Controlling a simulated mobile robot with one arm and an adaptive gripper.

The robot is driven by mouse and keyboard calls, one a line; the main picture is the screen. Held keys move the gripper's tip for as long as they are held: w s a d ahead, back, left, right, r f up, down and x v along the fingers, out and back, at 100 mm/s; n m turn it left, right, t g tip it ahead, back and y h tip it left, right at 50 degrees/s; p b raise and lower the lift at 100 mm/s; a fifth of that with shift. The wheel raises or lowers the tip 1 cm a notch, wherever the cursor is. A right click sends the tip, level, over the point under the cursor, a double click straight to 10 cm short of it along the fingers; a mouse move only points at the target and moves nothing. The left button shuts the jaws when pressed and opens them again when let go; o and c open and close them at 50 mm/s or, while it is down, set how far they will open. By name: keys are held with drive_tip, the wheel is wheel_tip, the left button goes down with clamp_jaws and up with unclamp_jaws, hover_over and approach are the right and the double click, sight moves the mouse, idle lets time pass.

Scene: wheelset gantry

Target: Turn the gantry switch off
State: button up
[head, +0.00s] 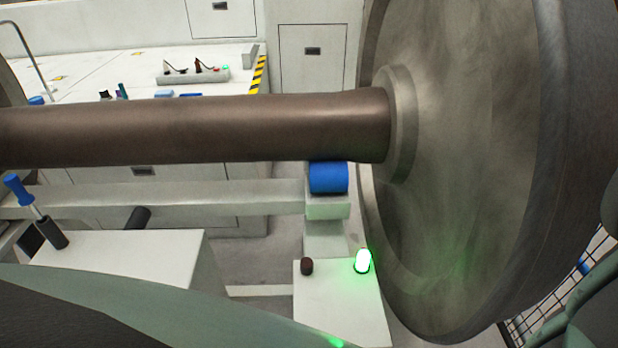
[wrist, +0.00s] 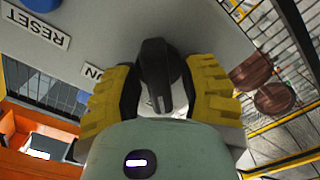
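The gantry switch (wrist: 160,72) is a black rotary knob on a grey panel (wrist: 110,28) in the wrist view. Its raised grip points toward the bottom of the picture. My gripper (wrist: 161,88) has its yellow, black-padded fingers on either side of the knob. Pale gaps show beside the grip, so the fingers look open around it; whether a pad touches the knob's rim is unclear. A label (wrist: 92,72), perhaps "ON", is partly hidden by the left finger. In the head view a green lamp (head: 363,261) glows on a white box; the switch and fingers are not visible there.
In the wrist view, a "RESET" label (wrist: 38,28) and a blue button (wrist: 42,4) are at upper left, with yellow railings (wrist: 285,118) at right. In the head view, a large wheel (head: 460,150) and brown axle (head: 200,128) span the scene, above a blue roller (head: 328,177).

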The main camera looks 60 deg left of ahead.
drive_tip(key=shift+o, duration=0.6)
drive_tip(key=shift+s+a, duration=0.2)
drive_tip(key=shift+s, duration=0.3)
drive_tip(key=v, duration=1.1)
